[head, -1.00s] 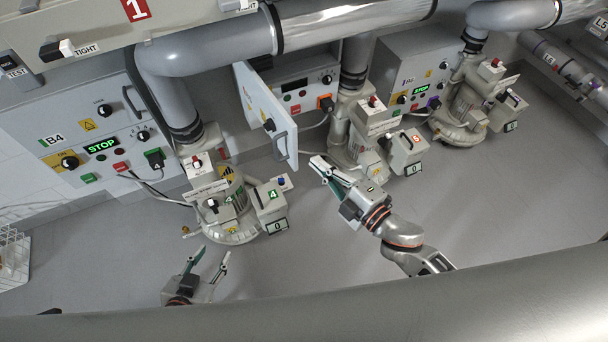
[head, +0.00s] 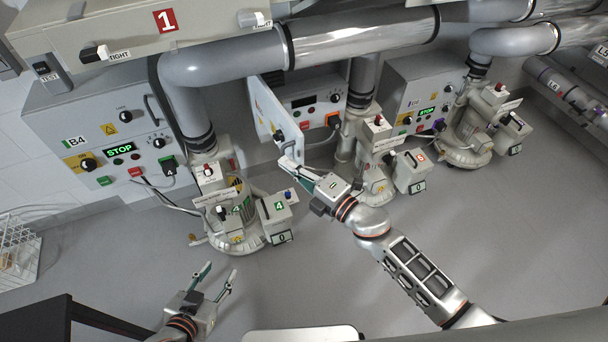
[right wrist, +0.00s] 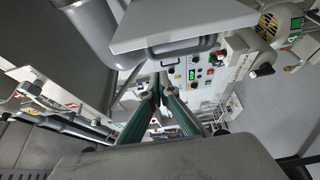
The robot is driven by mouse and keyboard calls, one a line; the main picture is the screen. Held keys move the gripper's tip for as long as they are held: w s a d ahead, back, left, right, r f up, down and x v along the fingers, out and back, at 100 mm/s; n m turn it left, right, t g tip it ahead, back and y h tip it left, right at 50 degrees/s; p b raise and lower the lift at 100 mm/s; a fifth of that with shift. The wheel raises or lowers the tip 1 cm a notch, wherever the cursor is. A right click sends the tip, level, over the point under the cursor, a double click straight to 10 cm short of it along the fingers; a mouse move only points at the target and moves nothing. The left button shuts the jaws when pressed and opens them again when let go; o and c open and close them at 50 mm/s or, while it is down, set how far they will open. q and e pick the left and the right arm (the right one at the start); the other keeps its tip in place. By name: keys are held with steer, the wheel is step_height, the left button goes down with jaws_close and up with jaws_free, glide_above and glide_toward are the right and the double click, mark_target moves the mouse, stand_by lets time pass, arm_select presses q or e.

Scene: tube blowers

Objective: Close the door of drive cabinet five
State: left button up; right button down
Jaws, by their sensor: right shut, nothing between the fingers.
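The drive cabinet between B4 and the right-hand cabinet has its light grey door (head: 264,108) standing open, swung out toward me. Its front (head: 310,102) shows a dark display and buttons behind the door. No number is readable on it. My right gripper (head: 286,164) is shut and empty, its tips close to the door's lower outer edge; contact cannot be told. In the right wrist view the door (right wrist: 165,22) and its handle (right wrist: 182,47) are above the shut fingers (right wrist: 155,82). My left gripper (head: 221,272) is open and empty over the floor, away from the door.
Cabinet B4 (head: 95,135) is at left and another cabinet (head: 415,95) at right, both with lit STOP displays. Blower 4 (head: 235,215) stands left of my right gripper, and another blower (head: 385,150) to its right. Grey pipes run above. Floor (head: 330,270) is clear in front.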

mark_target(302, 158)
steer(key=shift+w+d, duration=0.5)
steer(key=shift+d, duration=0.35)
steer(key=shift+w+d, duration=0.5)
steer(key=shift+d, duration=0.3)
